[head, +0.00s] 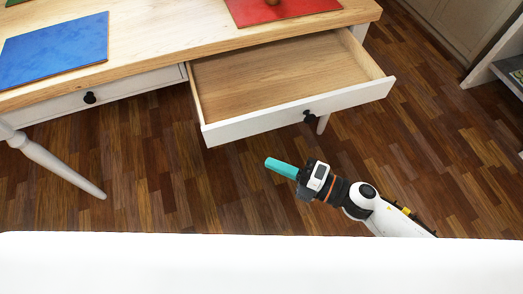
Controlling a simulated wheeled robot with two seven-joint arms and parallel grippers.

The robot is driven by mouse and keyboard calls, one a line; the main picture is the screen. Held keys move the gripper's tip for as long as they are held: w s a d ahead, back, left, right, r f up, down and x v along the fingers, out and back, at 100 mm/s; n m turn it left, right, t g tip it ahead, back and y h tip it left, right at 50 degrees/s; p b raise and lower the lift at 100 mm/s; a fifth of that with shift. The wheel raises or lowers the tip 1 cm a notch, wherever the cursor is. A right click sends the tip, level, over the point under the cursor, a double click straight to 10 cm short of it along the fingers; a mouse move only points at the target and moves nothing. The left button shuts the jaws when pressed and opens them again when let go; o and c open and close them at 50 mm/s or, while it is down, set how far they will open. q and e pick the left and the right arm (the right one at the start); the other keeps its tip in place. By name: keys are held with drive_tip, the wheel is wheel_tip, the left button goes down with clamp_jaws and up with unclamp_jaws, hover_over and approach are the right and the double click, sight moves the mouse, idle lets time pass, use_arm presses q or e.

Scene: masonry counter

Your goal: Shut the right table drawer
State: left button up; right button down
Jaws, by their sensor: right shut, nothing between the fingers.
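The right table drawer (300,115) is pulled well out from under the wooden table top (160,62). It has a white front with a dark round knob (309,116) and looks empty inside. My right gripper (270,163) is shut and empty. In the head view it appears in front of and below the drawer front, apart from it, pointing left. My left gripper is not in view.
The left drawer (110,88) sits closed beside the open one. A blue mat (55,50) and a red mat (285,8) lie on the table. A slanted table leg (62,168) stands at left. The wooden floor (180,190) is clear. Shelving (505,70) stands at right.

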approach(224, 129)
drive_tip(key=s+a, duration=0.2)
drive_tip(key=a, duration=0.2)
drive_tip(key=w, duration=0.1)
drive_tip(key=w+a, duration=0.1)
drive_tip(key=w, duration=0.1)
drive_tip(key=shift+w+a+p, duration=0.2)
drive_tip(key=shift+w+p, duration=0.05)
drive_tip(key=shift+p, duration=0.05)
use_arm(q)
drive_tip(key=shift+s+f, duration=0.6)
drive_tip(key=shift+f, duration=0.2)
use_arm(e)
drive_tip(key=shift+w+a, duration=0.15)
drive_tip(key=shift+w, duration=0.25)
drive_tip(key=shift+w, duration=0.1)
